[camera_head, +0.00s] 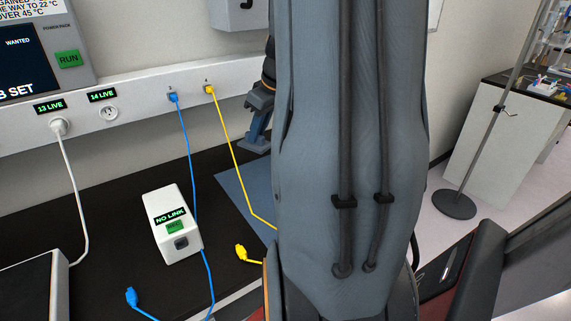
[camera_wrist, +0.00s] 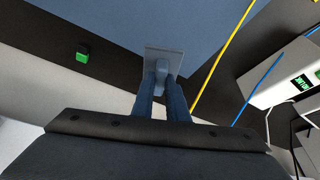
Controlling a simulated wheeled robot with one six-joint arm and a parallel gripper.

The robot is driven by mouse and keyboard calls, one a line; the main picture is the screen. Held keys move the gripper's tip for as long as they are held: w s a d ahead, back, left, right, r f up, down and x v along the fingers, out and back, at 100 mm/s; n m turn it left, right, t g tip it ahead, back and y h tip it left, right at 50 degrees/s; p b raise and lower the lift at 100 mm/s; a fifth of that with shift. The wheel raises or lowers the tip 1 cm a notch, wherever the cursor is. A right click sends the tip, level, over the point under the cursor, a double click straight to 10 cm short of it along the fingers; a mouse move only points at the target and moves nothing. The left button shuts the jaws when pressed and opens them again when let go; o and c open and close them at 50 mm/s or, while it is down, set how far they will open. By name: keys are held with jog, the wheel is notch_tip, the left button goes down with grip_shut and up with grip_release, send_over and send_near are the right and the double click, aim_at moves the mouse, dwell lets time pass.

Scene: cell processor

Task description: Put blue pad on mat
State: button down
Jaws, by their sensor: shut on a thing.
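The blue pad (camera_wrist: 152,58) is a small flat square with a raised grip, seen in the wrist view between my fingertips. My gripper (camera_wrist: 164,82) is shut on that grip. In the head view my gripper (camera_head: 260,103) shows at the left edge of my arm, with the pad (camera_head: 254,143) below it. The blue mat (camera_head: 235,187) lies flat on the black bench, partly hidden behind my arm. It fills the top of the wrist view (camera_wrist: 185,18). The pad overlaps the mat in the picture; I cannot tell whether they touch.
A yellow cable (camera_head: 238,158) runs down across the mat. A blue cable (camera_head: 189,150) passes left of it, behind a white NO LINK box (camera_head: 177,238). The socket wall panel (camera_head: 140,88) stands behind. A green button (camera_wrist: 82,57) shows in the wrist view.

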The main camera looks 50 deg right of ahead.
notch_tip(320, 180, down, 8)
jog(key=shift+s+a+f+p, duration=0.1)
jog(key=shift+p, duration=0.4)
jog(key=shift+f, duration=0.45)
jog(key=shift+f, duration=0.2)
jog(key=c, duration=1.7)
grip_release()
jog(key=shift+c, duration=0.2)
jog(key=shift+r, duration=0.15)
jog(key=shift+r, duration=0.15)
jog(key=b+v, duration=0.2)
jog(key=v, duration=0.9)
jog(key=shift+s+r, duration=0.15)
jog(key=shift+r, duration=0.25)
